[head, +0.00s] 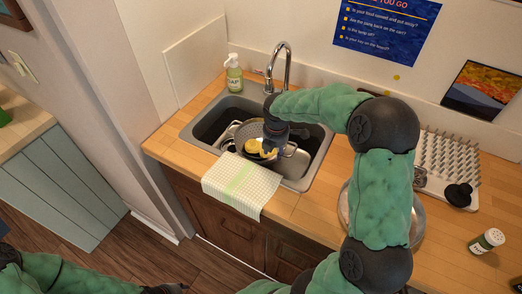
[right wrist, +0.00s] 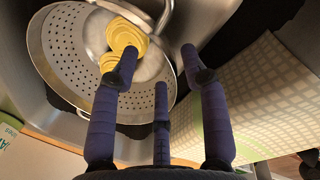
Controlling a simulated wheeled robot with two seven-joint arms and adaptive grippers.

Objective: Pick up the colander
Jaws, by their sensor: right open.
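The colander (head: 246,131) is a grey metal bowl with holes and side handles. It sits in the sink, with yellow pieces (head: 254,147) inside it. In the right wrist view the colander (right wrist: 72,62) fills the left half, with its perforated wall and rim showing. My right gripper (head: 270,149) is open at the right part of the colander and hides some of it. In the wrist view its three purple fingers (right wrist: 160,70) are spread, overlapping the colander's near rim; I cannot tell whether they touch it.
The sink (head: 192,131) is set in a wooden counter, with a faucet (head: 287,66) and soap bottle (head: 234,75) behind. A checkered towel (head: 238,183) hangs over the front edge. To the right are a dish rack (head: 450,155), a round metal pan (head: 345,212) and a shaker (head: 487,241).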

